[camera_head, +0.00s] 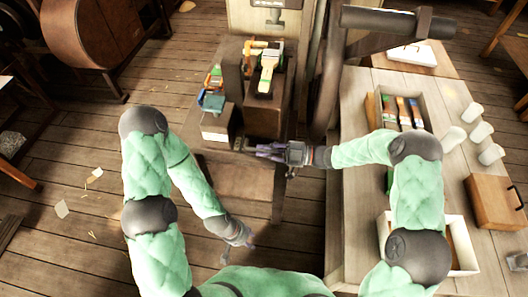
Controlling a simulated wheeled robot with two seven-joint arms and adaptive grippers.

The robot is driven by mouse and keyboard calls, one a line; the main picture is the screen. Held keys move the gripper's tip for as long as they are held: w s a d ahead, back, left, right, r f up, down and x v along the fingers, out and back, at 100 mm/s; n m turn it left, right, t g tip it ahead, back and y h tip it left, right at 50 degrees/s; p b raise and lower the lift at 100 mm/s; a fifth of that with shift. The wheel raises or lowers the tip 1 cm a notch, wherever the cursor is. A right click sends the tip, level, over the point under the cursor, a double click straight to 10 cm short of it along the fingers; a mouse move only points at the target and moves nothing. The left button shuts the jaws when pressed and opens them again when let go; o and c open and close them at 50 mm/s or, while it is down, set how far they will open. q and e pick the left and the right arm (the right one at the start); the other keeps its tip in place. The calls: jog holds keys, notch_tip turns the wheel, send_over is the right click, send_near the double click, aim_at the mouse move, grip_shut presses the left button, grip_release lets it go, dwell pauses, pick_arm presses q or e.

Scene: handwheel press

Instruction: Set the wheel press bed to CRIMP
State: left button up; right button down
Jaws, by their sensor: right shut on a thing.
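The press (265,118) is a dark, blocky body at the centre, with a paler plate (272,17) behind it at the top. My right gripper (262,151) reaches in from the right to the press's front. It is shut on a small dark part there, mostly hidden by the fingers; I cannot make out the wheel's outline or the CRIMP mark. My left gripper (245,248) hangs low in front of the press, apart from it and empty; its finger gap is too small to tell.
A wooden bench (355,105) stands on the right with an open tray (425,106), white cups (471,112), a wooden box (497,203) and a white bin (464,232). A brown drum (78,35) is at upper left.

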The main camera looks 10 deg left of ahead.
dwell(0.3)
jog(key=c, duration=1.3)
grip_release()
jog(key=d, duration=1.2)
jog(key=shift+s, duration=0.1)
